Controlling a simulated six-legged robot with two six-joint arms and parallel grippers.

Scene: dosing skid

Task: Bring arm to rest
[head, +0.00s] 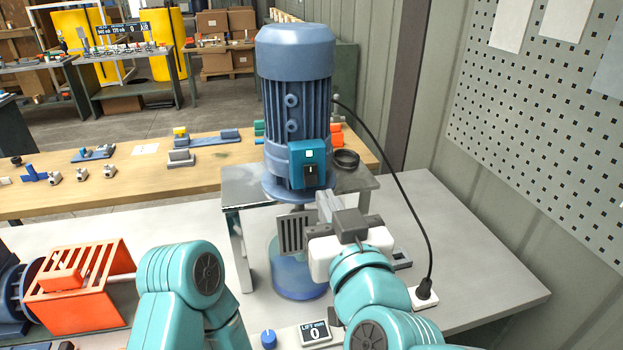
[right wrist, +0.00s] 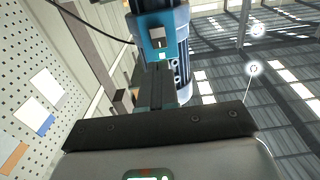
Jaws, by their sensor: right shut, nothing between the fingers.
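My right gripper (head: 326,203) is in front of the blue vertical motor (head: 296,95), at the level of its lower end. Its fingers are together and hold nothing. The motor has a teal switch box (head: 309,165) on its near side. In the right wrist view my right gripper (right wrist: 160,68) points up toward the motor and the teal box (right wrist: 156,38); I cannot tell whether it touches them. Teal links of my left arm show at the lower left of the head view, but the left gripper is out of the picture.
A black cable runs to a plug (head: 424,293). An orange guard (head: 85,280), a blue knob (head: 268,339) and a LIFT display (head: 315,332) are near. The white table (head: 480,270) is clear at right.

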